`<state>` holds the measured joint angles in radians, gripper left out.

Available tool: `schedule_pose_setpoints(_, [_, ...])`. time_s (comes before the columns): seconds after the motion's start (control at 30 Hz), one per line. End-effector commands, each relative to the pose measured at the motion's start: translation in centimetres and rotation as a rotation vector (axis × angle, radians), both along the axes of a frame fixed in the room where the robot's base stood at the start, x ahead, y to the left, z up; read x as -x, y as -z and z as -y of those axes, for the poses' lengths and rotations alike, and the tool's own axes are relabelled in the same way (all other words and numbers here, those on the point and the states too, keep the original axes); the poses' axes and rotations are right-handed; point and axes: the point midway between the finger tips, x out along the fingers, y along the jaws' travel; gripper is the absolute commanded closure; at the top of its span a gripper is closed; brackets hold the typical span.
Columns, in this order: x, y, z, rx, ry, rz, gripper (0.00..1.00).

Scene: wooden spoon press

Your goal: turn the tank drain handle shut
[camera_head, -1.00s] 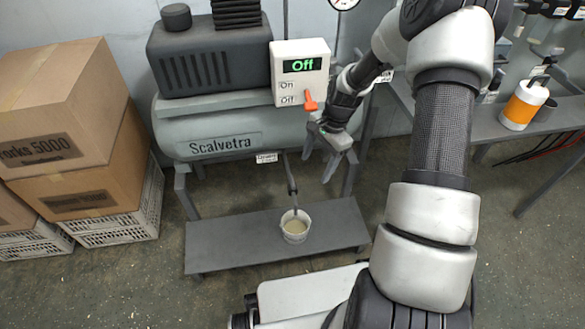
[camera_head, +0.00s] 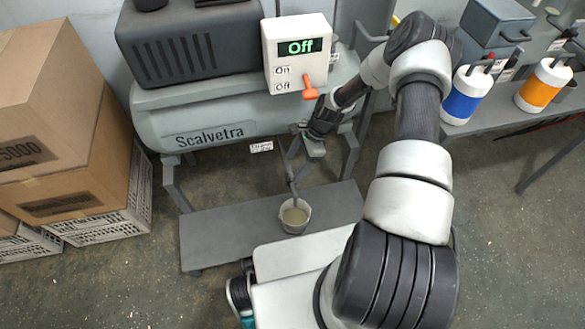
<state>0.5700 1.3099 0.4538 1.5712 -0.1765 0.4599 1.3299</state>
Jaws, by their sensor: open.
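The grey Scalvetra tank (camera_head: 205,137) lies horizontally on a stand. A small white tag (camera_head: 261,146) hangs under it. A thin dark drain pipe (camera_head: 291,180) runs down from beneath the tank to a small bucket (camera_head: 295,216) of cloudy liquid. My gripper (camera_head: 297,152) is open, close under the tank's right part at the upper end of the drain pipe. It covers that area, so I cannot make out the drain handle, its position, or whether the fingers touch it.
The bucket stands on a low grey shelf (camera_head: 222,238). A control box (camera_head: 297,52) reading "Off" with an orange lever (camera_head: 308,88) is above my gripper. Cardboard boxes (camera_head: 60,150) stand left. A bench (camera_head: 500,118) at right holds blue and orange bottles.

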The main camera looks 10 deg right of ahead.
Motion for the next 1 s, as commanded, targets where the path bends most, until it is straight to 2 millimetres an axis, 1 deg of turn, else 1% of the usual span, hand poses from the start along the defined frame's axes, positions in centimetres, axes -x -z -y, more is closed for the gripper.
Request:
schedule_pose_setpoints(0.03, [0.1, 0.9, -0.4, -0.001, -0.003, -0.001, 0.33])
schedule_pose_setpoints(0.2, [0.0, 2.1, -0.9, -0.001, -0.002, 0.0, 0.33])
schedule_pose_setpoints(0.5, [0.0, 2.2, -1.0, 0.0, -0.003, 0.001, 0.33])
schedule_pose_setpoints(0.57, [0.0, 2.2, -1.0, 0.0, -0.003, 0.001, 0.41])
schedule_pose_setpoints(0.7, [0.0, 2.2, -1.0, 0.0, -0.002, 0.0, 0.65])
schedule_pose_setpoints(0.77, [0.0, 2.2, -1.0, 0.0, -0.002, 0.0, 0.74])
schedule_pose_setpoints(1.0, [0.0, 2.2, -1.0, 0.001, 0.016, 0.0, 0.74])
